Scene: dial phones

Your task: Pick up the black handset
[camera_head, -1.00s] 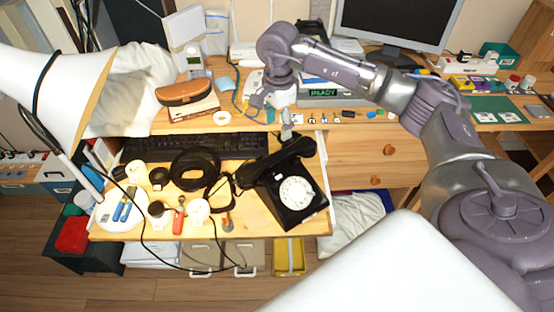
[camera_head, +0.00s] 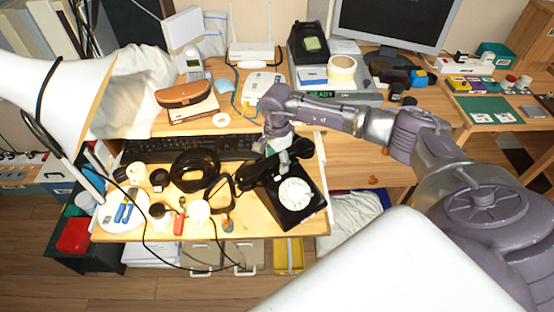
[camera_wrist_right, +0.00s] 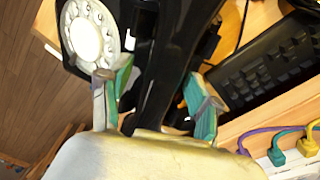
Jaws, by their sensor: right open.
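The black handset (camera_head: 257,174) lies across the top of the black dial phone (camera_head: 306,208), near the right edge of the pull-out desk shelf. My right gripper (camera_head: 283,160) is low over the middle of the handset, hiding part of it. In the right wrist view the gripper (camera_wrist_right: 157,100) is open, with its green-padded fingers on either side of the handset (camera_wrist_right: 178,50). Contact with the handset cannot be told. The phone's white dial (camera_wrist_right: 88,35) shows beside the left finger there. My left gripper is not in view.
A black keyboard (camera_head: 185,149) lies behind and left of the phone. A white lamp (camera_head: 50,85) stands at the left. A router (camera_head: 252,53) and a tape roll (camera_head: 342,69) are on the back desk.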

